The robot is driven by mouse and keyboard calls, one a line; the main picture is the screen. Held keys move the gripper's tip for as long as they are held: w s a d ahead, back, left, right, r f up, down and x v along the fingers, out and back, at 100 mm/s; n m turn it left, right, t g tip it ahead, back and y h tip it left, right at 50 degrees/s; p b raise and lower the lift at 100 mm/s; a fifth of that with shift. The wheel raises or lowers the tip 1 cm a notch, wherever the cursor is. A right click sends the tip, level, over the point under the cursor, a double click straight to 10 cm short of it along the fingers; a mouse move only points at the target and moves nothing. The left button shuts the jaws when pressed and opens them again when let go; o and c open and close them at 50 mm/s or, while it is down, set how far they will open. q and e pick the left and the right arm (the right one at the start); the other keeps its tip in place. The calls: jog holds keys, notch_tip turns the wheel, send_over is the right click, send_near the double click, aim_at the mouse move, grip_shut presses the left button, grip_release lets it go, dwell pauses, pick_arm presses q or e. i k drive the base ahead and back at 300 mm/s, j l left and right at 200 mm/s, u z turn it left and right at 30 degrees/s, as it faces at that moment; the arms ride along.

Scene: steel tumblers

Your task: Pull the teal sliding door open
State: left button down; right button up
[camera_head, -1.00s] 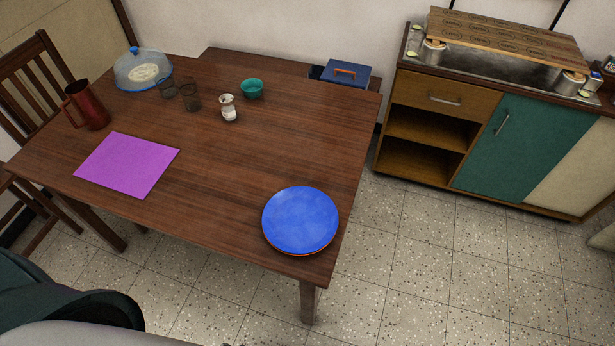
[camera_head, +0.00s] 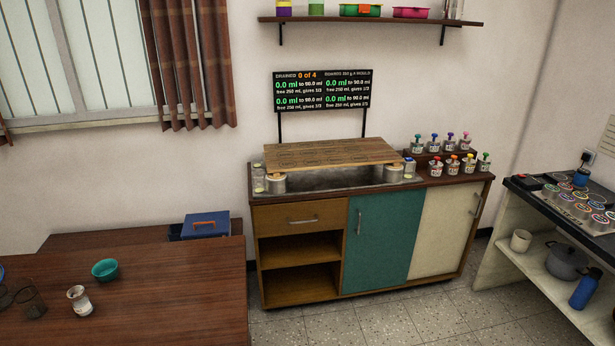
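The teal sliding door (camera_head: 383,242) is on the front of a wooden cabinet (camera_head: 299,286) against the back wall. It stands between open wooden shelves on its left and a cream door (camera_head: 441,232) on its right. A vertical metal handle (camera_head: 359,222) is near the teal door's left edge. The door covers its part of the cabinet, so what is behind it is hidden. Neither of my grippers shows in the head view.
A stove counter (camera_head: 570,205) is at the right. Tiled floor (camera_head: 400,318) is clear in front of the cabinet.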

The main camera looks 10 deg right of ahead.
aim_at(382, 229)
jog(key=i+l, duration=0.25)
jog(key=l, duration=0.2)
jog(key=i+l, duration=0.25)
jog(key=l, duration=0.2)
jog(key=i+l, duration=0.25)
jog(key=l, duration=0.15)
jog(key=i+l, duration=0.25)
jog(key=l, duration=0.2)
jog(key=i+l, duration=0.25)
jog(key=l, duration=0.2)
jog(key=i+l, duration=0.25)
jog(key=l, duration=0.2)
jog(key=i+l, duration=0.25)
jog(key=l, duration=0.2)
jog(key=i+l, duration=0.2)
jog(key=l, duration=0.25)
